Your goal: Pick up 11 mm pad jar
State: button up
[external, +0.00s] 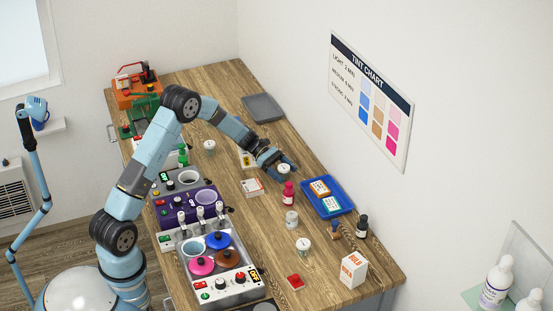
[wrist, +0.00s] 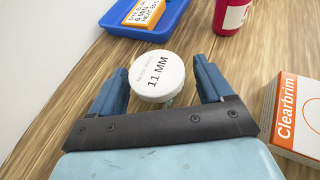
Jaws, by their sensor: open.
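The 11 mm pad jar (wrist: 158,76) has a round white lid reading "11 MM" and sits between my two blue fingers in the wrist view. Its body is mostly hidden under the lid. A gap shows on the right of the lid; on the left the finger is close beside it. My gripper (wrist: 161,72) is open and not closed on the jar. In the external view my gripper (external: 280,163) is over the table, with the white lid of the jar (external: 284,169) at its fingers.
A red bottle (external: 289,194) stands just in front, with a blue tray (external: 345,204) of labelled packs to the right. A Clearbrim box (wrist: 298,118) lies close by on the right in the wrist view. Other pale-lidded jars (external: 291,221) (external: 303,247) stand nearer the front.

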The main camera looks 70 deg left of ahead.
jog(key=shift+d+f, duration=0.2)
jog(key=shift+f, duration=0.15)
jog(key=shift+s+f, duration=0.1)
jog(key=shift+f, duration=0.05)
jog(key=c, duration=1)
